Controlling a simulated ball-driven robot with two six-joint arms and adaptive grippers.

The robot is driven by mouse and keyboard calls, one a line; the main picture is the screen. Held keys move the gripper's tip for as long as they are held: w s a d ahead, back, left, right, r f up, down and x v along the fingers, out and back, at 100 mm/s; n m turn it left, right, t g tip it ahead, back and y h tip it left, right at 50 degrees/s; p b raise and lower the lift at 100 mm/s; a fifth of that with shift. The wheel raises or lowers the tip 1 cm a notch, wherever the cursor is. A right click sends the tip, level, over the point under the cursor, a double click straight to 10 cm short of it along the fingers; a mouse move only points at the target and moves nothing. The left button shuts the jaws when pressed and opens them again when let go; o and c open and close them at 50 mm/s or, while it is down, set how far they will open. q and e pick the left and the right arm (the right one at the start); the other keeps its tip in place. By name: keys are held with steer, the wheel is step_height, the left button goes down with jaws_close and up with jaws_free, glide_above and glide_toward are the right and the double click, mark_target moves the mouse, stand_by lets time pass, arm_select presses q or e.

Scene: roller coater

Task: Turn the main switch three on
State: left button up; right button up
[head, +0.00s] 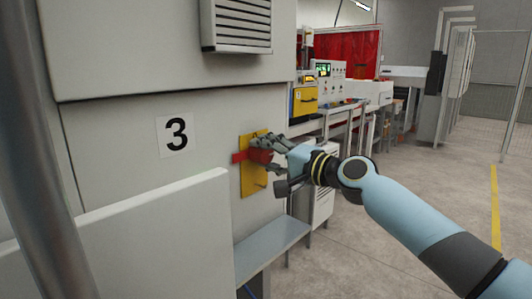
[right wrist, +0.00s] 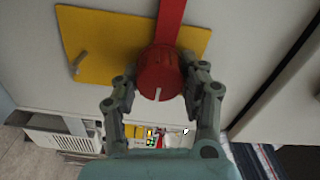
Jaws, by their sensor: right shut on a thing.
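The main switch is a red round knob (head: 260,155) on a yellow plate (head: 250,185), on the grey cabinet just right of the label 3 (head: 176,134). A red bar (head: 239,157) reaches left from the knob, roughly level. My right gripper (head: 264,146) is shut on the knob, coming from the right. In the right wrist view, the fingers of my right gripper (right wrist: 162,84) are on both sides of the red knob (right wrist: 158,68). A white mark shows on the knob's face, and the red bar (right wrist: 172,18) runs up from it. My left gripper is not in view.
A small peg (right wrist: 81,63) sticks out of the yellow plate. A grey-blue ledge (head: 270,250) lies below the switch, and a light panel (head: 150,240) stands at lower left. Benches with machines (head: 335,90) stand behind. The floor at right is clear.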

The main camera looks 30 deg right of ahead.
stand_by(0.3)
steer(key=o, duration=1.2)
steer(key=v, duration=1.2)
